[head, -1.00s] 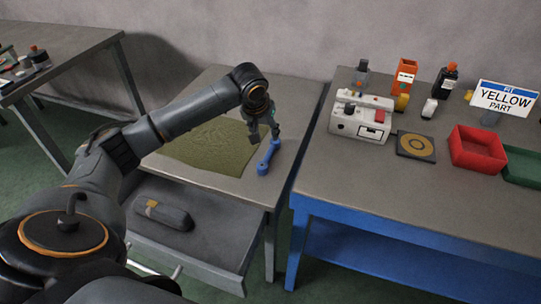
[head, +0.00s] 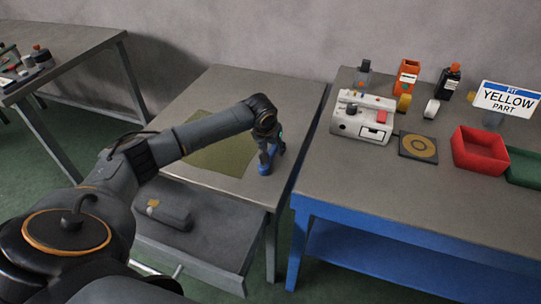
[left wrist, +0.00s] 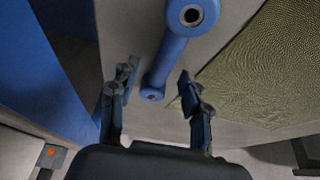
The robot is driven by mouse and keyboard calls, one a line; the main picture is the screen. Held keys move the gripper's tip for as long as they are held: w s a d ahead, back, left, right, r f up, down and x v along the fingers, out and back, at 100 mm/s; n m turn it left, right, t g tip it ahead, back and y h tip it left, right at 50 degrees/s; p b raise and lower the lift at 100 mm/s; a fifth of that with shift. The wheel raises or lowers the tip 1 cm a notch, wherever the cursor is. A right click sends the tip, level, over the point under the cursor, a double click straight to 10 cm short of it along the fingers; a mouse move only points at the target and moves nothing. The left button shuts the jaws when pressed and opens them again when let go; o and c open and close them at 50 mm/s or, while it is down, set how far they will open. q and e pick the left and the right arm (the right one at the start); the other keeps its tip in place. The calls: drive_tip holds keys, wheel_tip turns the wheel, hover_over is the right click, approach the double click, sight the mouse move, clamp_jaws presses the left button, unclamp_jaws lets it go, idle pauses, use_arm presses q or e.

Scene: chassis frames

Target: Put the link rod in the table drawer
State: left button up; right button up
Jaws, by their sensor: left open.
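The blue link rod (head: 265,166) lies on the small grey table (head: 228,88), beside the olive mat; my arm hides its far end in the head view. In the left wrist view the rod (left wrist: 168,58) runs between the two fingers, with a ringed hole at its far end. My left gripper (head: 271,147) is over the rod with its fingers open on either side; it also shows in the left wrist view (left wrist: 156,92). The table drawer (head: 205,228) is pulled out below the tabletop. My right gripper is not in view.
A dark case (head: 170,215) lies in the drawer towards its left. The olive mat (head: 222,158) covers part of the small table. To the right, a blue-legged bench (head: 400,185) holds a white machine (head: 362,117), a red bin (head: 480,150) and bottles.

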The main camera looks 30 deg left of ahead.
use_arm(q)
clamp_jaws()
